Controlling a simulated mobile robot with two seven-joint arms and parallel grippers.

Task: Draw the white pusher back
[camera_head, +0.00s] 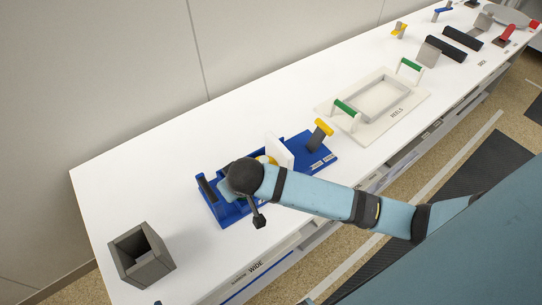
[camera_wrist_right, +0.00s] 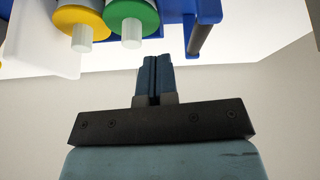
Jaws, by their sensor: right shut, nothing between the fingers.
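The white pusher (camera_head: 279,152) is an upright white plate across the blue fixture (camera_head: 318,158) in the head view. A pale plate (camera_wrist_right: 40,48) at the left of the wrist view looks like the same pusher. My right gripper (camera_wrist_right: 153,62) is shut and empty, its fingers beside the blue frame and apart from the plate. In the head view my right arm's dark wrist covers part of the fixture, left of the pusher. A yellow roll (camera_wrist_right: 80,22) and a green roll (camera_wrist_right: 132,20) with white cores show in the wrist view. My left gripper is not in view.
A yellow-topped grey handle (camera_head: 320,133) stands at the fixture's right end. A grey open box (camera_head: 142,255) stands at the near left. A pale tray (camera_head: 415,100) with green handles lies farther right. The white table (camera_head: 150,165) is clear behind the fixture.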

